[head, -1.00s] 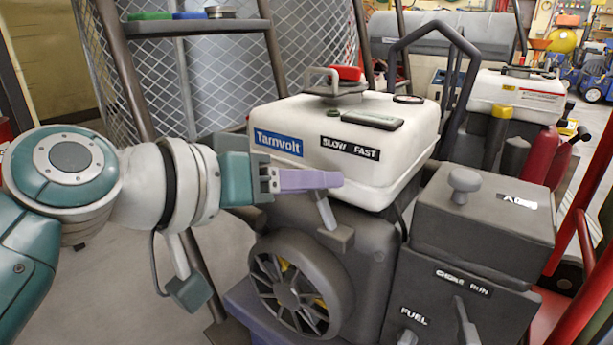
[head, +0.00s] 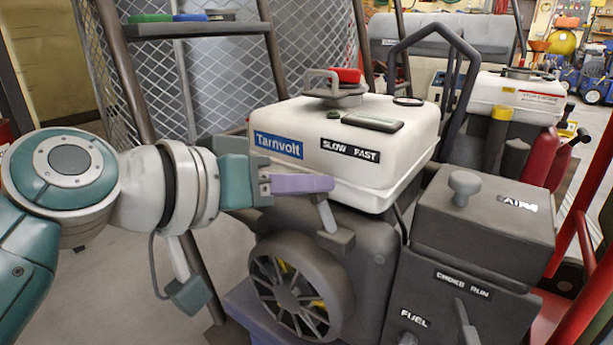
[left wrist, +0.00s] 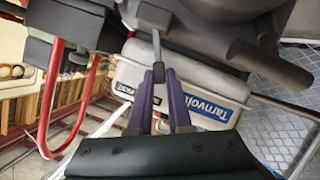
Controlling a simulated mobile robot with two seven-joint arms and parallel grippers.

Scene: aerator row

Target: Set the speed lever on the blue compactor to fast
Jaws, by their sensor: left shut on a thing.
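The compactor has a white tank (head: 300,172) with a blue Tarnvolt label, a dark grey engine and a bluish base (head: 243,308). The speed lever (head: 326,215) is a short grey bar on a dark block under the SLOW FAST label (head: 350,150). Its upper end lies left of its foot, below the SLOW side. My left gripper (head: 318,184) is shut on the lever's upper end, which its purple fingers hide in the head view. In the left wrist view the lever (left wrist: 157,50) stands between the fingers (left wrist: 158,85). My right gripper is not in view.
The dark engine box with a knob (head: 465,187) and the CHOKE and FUEL levers (head: 466,325) is at the right. A round slotted wheel cover (head: 300,285) is below the lever. A mesh cage (head: 225,80) stands behind. Red bars (head: 590,260) are at far right.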

